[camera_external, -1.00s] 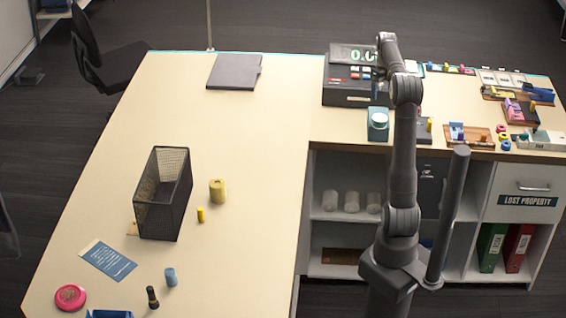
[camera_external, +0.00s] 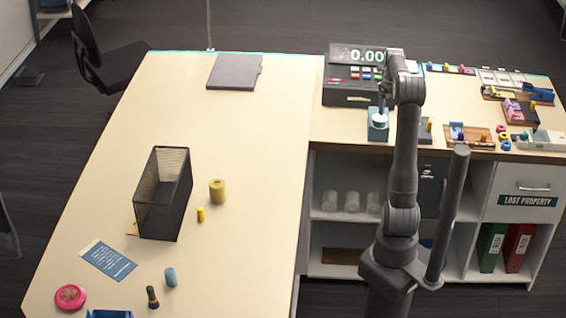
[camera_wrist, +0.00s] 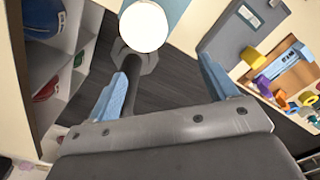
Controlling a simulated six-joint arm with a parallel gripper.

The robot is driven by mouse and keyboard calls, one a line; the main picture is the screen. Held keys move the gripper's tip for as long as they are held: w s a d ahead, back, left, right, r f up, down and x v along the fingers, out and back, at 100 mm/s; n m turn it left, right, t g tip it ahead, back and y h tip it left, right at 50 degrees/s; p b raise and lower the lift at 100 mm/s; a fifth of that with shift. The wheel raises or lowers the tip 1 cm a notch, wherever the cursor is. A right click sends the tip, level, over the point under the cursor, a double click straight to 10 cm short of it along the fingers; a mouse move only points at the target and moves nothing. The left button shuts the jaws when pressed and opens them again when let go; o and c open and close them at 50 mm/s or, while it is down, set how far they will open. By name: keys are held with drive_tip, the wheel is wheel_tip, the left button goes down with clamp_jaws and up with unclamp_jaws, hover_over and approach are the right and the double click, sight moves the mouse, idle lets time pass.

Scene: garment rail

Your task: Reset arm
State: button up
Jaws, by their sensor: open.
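My gripper (camera_wrist: 165,72) shows in the wrist view with its two blue fingers spread apart and nothing between them. In the external view my gripper (camera_external: 381,108) is small and points down above a teal box with a pale round top (camera_external: 378,124) on the right counter. I cannot tell whether it touches the box. In the wrist view a bright white disc on a blue surface (camera_wrist: 143,27) lies beyond the fingers.
A black register with a display (camera_external: 355,88) stands just behind the teal box. Several small coloured items and trays crowd the counter's right. A mesh bin (camera_external: 165,205) and a yellow cylinder (camera_external: 217,191) stand on the left counter, which has much free room.

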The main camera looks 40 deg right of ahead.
drive_tip(key=s+d+r, duration=0.3)
drive_tip(key=s+r, duration=0.2)
drive_tip(key=s, duration=0.2)
drive_tip(key=w+a+f+n, duration=0.1)
drive_tip(key=w+a+n, duration=0.2)
drive_tip(key=w+a, duration=0.5)
drive_tip(key=w+a+f+n, duration=0.2)
drive_tip(key=w+a+n, duration=0.2)
drive_tip(key=a, duration=0.9)
drive_tip(key=w+a+f+n, duration=0.1)
drive_tip(key=a+n, duration=0.5)
drive_tip(key=a, duration=1.4)
drive_tip(key=shift+w+a+f, duration=0.25)
drive_tip(key=shift+a+f, duration=0.05)
drive_tip(key=shift+f, duration=0.4)
